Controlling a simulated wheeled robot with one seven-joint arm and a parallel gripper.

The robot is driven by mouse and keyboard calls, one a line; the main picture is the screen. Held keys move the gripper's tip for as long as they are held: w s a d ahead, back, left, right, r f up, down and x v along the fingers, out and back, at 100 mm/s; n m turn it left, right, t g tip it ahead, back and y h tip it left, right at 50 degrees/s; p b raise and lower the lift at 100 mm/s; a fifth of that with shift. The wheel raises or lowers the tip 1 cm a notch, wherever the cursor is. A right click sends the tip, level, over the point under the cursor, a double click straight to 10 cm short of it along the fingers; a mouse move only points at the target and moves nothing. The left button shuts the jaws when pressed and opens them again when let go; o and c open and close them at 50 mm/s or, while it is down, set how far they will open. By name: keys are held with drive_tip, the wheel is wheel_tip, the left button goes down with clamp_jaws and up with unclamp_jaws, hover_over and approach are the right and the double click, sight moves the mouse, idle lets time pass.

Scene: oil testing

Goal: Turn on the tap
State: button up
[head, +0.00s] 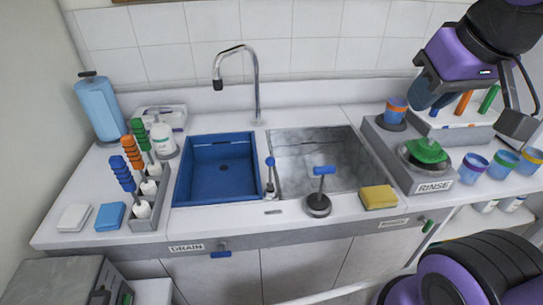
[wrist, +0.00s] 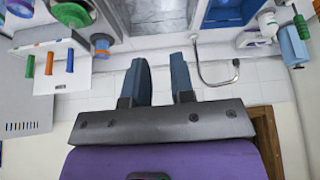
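The tap (head: 257,85) is a silver gooseneck with a dark tip, standing behind the sink between the blue basin (head: 190,185) and the grey metal basin (head: 310,150). Its spout bends left over the blue basin. A small lever with a blue ball (head: 270,162) stands on the front divider between the basins. A blue T-handle on a round dark base (head: 323,172) stands at the grey basin's front edge. My gripper (head: 431,98) is high at the right, far from the tap. In the wrist view, its fingers (wrist: 158,72) are apart and empty; the tap (wrist: 215,82) appears inverted beyond them.
A yellow sponge (head: 379,197) lies at the front. Upright brushes (head: 133,155) and a blue roll (head: 99,108) stand at the left.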

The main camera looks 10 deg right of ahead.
drive_tip(key=shift+w, duration=0.25)
clamp_jaws()
drive_tip(key=w+a+f+n+g, duration=0.2)
drive_tip(key=w+a+f+n, duration=0.1)
drive_tip(key=w, duration=0.7)
drive_tip(key=w+a+f+n+g+y, duration=0.1)
drive_tip(key=w+a+f+n+g, duration=0.2)
drive_tip(key=w+f, duration=0.4)
drive_tip(key=w+a+f+n+g+y, duration=0.1)
drive_tip(key=w+a+f+n, duration=0.4)
drive_tip(key=w, duration=0.7)
drive_tip(key=shift+w+f+n+g, duration=0.35)
drive_tip(key=shift+f+n+g, duration=0.1)
drive_tip(key=shift+n+g, duration=0.3)
